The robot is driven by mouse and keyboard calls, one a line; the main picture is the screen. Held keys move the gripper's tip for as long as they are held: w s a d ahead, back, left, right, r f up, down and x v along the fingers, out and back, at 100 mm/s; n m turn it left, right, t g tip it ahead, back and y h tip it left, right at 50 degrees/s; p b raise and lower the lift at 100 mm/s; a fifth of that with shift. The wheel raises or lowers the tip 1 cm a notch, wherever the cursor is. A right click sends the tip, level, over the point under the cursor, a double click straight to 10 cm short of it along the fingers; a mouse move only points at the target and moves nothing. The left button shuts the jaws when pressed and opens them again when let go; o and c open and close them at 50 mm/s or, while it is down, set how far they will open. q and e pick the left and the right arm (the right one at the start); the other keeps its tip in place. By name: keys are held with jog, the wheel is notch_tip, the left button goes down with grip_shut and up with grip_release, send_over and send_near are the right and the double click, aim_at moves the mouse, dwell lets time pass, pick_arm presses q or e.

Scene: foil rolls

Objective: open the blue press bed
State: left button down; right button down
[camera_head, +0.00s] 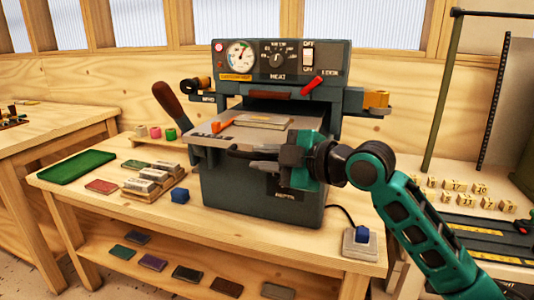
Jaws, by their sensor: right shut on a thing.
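The dark blue-grey press (345,130) stands on the wooden bench. Its press bed (290,132) sticks out toward the front from the opening under the upper housing. A flat tan block and an orange-handled tool (225,125) lie on the bed. My right gripper (250,158) is at the front edge of the bed, shut on its front part. The exact grip is small and partly hidden by the gripper. My left gripper is not in view.
A dark lever with a brown grip (170,102) rises at the press's left.

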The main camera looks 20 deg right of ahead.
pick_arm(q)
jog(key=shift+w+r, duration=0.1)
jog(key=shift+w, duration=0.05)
pick_arm(e)
jog(key=c, duration=1.1)
grip_release()
pick_arm(q)
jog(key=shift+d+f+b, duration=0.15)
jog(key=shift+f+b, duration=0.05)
jog(key=shift+b, duration=0.25)
pick_arm(e)
jog(key=v, duration=1.3)
jog(key=shift+f, duration=0.1)
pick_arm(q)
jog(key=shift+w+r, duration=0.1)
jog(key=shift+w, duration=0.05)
